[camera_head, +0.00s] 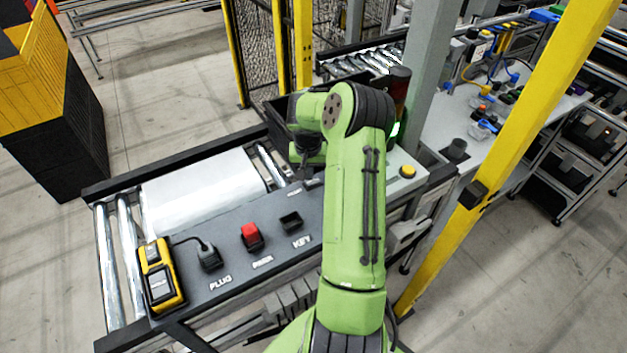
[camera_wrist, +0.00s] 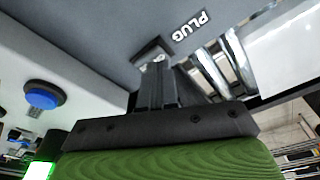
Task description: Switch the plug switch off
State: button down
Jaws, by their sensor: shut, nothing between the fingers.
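A dark control panel (camera_head: 225,285) carries several labelled fixtures. In the wrist view, a small dark switch block (camera_wrist: 152,52) sits on the panel surface beside a white PLUG label (camera_wrist: 190,25). My gripper (camera_wrist: 157,68) is shut and empty, with its fingertips right at this block and covering part of it. I cannot tell whether they touch it, nor the switch's position. In the head view, my gripper (camera_head: 306,172) hangs over the far end of the panel. There, a black plug with a cord (camera_head: 209,258) sits at another PLUG label at the near end.
A yellow device (camera_head: 160,278) stands at the panel's near left. A red block (camera_head: 250,235) and a black key socket (camera_head: 291,221) lie along the panel. A yellow button (camera_head: 407,171) is right of my arm. Yellow posts (camera_head: 510,140) and a conveyor with rollers (camera_head: 125,255) flank the panel.

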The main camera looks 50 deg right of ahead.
jog(key=shift+f+b, duration=0.7)
jog(key=shift+f, duration=0.2)
dwell(0.4)
notch_tip(320, 180, up, 7)
jog(key=p, duration=0.4)
jog(key=shift+r+p, duration=0.1)
jog(key=shift+p, duration=0.2)
